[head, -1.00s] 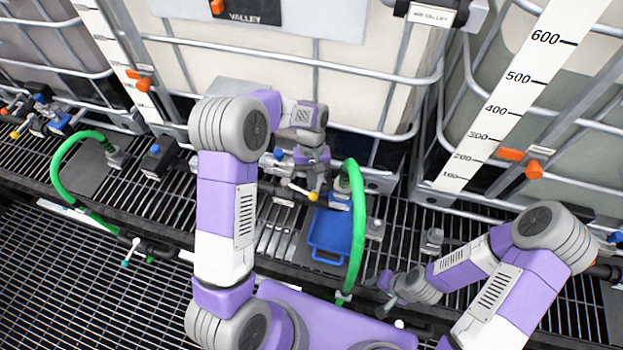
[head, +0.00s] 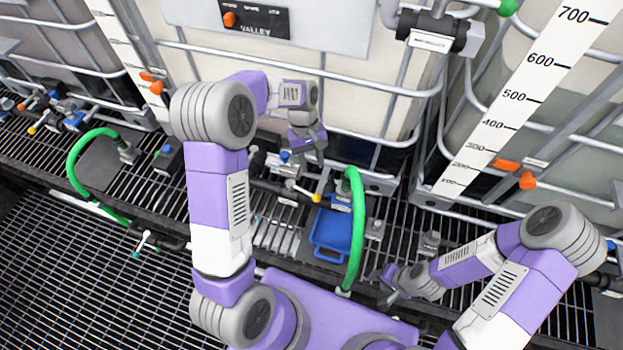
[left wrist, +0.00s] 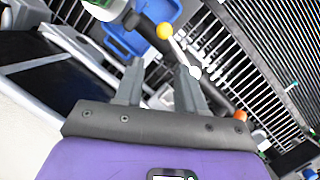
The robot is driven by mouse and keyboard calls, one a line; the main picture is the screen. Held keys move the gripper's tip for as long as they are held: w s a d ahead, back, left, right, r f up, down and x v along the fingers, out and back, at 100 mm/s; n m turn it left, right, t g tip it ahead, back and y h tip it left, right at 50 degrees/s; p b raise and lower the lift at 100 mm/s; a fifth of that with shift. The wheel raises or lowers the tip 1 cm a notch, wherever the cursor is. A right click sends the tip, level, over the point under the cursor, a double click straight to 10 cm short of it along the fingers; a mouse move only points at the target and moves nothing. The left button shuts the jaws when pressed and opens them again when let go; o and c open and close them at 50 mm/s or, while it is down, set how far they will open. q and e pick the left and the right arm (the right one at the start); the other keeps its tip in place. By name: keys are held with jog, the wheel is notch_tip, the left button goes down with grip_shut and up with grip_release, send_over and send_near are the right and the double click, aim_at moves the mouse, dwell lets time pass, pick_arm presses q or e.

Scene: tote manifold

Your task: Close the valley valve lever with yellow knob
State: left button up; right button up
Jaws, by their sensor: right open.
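The valley valve lever with the yellow knob (head: 316,198) sits in front of the middle tote, left of the green hose. Its pale handle runs up-left from the knob to the valve. In the left wrist view the yellow knob (left wrist: 164,31) shows beyond my fingertips, apart from them. My left gripper (head: 309,156) is above and behind the knob in the head view. In the left wrist view its fingers (left wrist: 160,75) are spread with nothing between them. My right gripper (head: 385,285) is open, low near the grating's front edge, right of the hose and away from the lever.
A green hose (head: 357,225) arches just right of the lever. A blue tray (head: 333,235) lies below it on the grating. The caged tote (head: 350,95) stands close behind. Another valve group (head: 60,115) and green hose (head: 72,165) are at the left.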

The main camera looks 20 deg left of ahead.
aim_at(310, 195)
pick_arm(q)
jog(key=s+a+f+n+t+h+b, duration=0.2)
jog(key=s+f+n+t+b, duration=0.3)
jog(key=n, duration=0.4)
jog(key=shift+g, duration=0.6)
jog(key=b+x, duration=0.1)
jog(key=x, duration=0.4)
jog(key=shift+d+f, duration=0.15)
jog(key=shift+d, duration=0.05)
jog(key=c, duration=0.8)
grip_shut()
jog(key=shift+s, duration=0.1)
